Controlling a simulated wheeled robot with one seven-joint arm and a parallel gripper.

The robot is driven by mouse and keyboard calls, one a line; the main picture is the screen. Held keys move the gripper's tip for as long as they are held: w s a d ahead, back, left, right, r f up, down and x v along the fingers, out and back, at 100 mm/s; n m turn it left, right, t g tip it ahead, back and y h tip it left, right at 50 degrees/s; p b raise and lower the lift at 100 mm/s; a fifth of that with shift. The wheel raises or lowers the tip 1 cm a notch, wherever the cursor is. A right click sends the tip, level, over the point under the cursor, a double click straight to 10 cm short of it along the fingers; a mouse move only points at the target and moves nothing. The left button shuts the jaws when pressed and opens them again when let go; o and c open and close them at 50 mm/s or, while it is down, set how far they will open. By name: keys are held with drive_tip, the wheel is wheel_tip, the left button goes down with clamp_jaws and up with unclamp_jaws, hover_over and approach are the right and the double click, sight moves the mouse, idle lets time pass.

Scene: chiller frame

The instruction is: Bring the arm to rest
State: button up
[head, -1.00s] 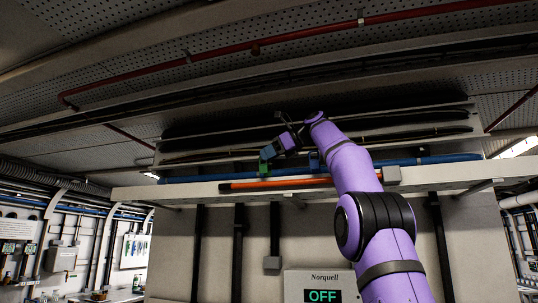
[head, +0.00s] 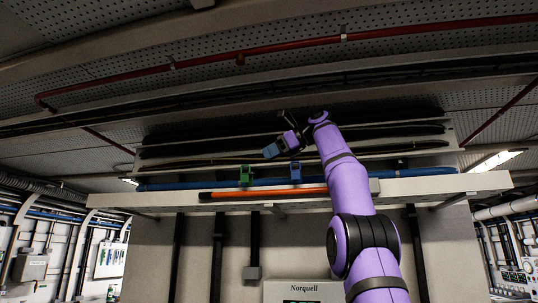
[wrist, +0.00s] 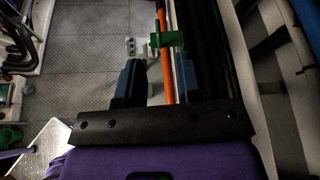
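My purple arm reaches up to the pale ledge, and my gripper (head: 270,151) with its blue fingers hangs above it in the head view. In the wrist view my gripper (wrist: 159,75) is open, its two fingers wide apart with nothing held between them. A green clamp (head: 246,174) sits at the blue pipe, a little below and left of the fingers. It also shows in the wrist view (wrist: 168,40), beyond the fingertips and apart from them. A blue clamp (head: 295,171) sits to its right.
An orange bar (head: 265,193) runs along the front of the pale ledge (head: 440,187). The blue pipe (head: 400,174) lies behind it, with dark slatted shelves above. A red pipe (head: 290,48) crosses overhead. A Norquell panel (head: 305,288) is below. Open floor (wrist: 90,50) shows in the wrist view.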

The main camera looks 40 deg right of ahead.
idle(0.4)
drive_tip(key=s+a+f+n+g+h, duration=0.35)
drive_tip(key=a+f+n, duration=0.65)
drive_tip(key=a+f, duration=0.6)
drive_tip(key=s+a+f+n+g+h, duration=0.1)
drive_tip(key=s+f+n, duration=0.4)
drive_tip(key=s+f, duration=0.3)
drive_tip(key=s+a+f+n+g+h, duration=0.1)
drive_tip(key=s+f+n, duration=0.4)
drive_tip(key=f, duration=1.1)
drive_tip(key=s+a+f+n+g+h, duration=0.1)
drive_tip(key=s+a+f+n, duration=0.2)
drive_tip(key=s+f+n, duration=0.3)
drive_tip(key=s+f, duration=0.5)
drive_tip(key=f, duration=0.2)
drive_tip(key=shift+s, duration=0.15)
